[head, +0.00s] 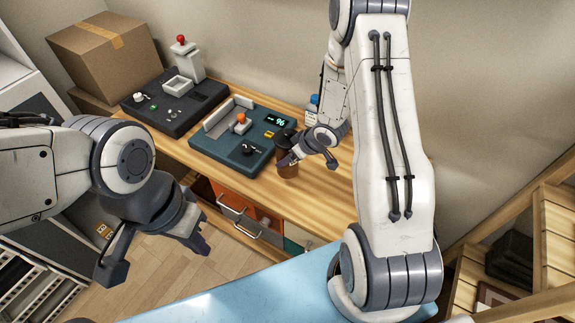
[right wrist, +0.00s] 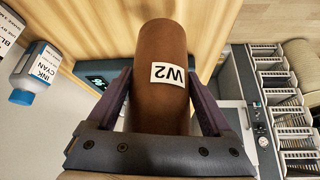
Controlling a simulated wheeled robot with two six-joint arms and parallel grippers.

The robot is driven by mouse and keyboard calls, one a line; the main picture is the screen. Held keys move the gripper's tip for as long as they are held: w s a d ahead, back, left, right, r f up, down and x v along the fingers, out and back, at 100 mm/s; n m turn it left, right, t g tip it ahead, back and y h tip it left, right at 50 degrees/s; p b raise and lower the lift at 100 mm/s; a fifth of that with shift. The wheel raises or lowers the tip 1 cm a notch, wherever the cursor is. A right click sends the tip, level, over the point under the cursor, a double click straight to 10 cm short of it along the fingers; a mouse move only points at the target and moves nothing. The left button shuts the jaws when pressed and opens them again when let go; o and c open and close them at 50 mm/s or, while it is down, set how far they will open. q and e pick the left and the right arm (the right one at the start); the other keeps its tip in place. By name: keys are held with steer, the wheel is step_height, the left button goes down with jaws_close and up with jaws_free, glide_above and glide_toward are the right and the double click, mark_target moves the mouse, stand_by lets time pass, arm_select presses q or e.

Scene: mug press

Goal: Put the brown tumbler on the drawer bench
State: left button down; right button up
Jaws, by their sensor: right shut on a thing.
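The brown tumbler (head: 288,170) is at the wooden drawer bench (head: 335,180), just right of the teal machine. In the right wrist view the tumbler (right wrist: 160,70) carries a white "W2" label. My right gripper (head: 291,158) is shut on the tumbler, one finger on each side. I cannot tell whether the tumbler's base touches the bench top. My left gripper (head: 155,255) is open and empty, in front of the bench and apart from it.
A teal machine (head: 222,150) with a display and a black machine (head: 165,112) stand on the bench. A cardboard box (head: 105,55) is at the back left. An ink bottle (right wrist: 37,68) stands near the tumbler. Coloured drawers (head: 236,204) are under the bench top. A wooden shelf (head: 555,215) is at right.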

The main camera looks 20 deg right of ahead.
steer(key=shift+w+a+f, duration=0.35)
steer(key=shift+a+f, duration=0.1)
steer(key=shift+f, duration=1.9)
steer(key=shift+f, duration=0.15)
steer(key=o, duration=1.4)
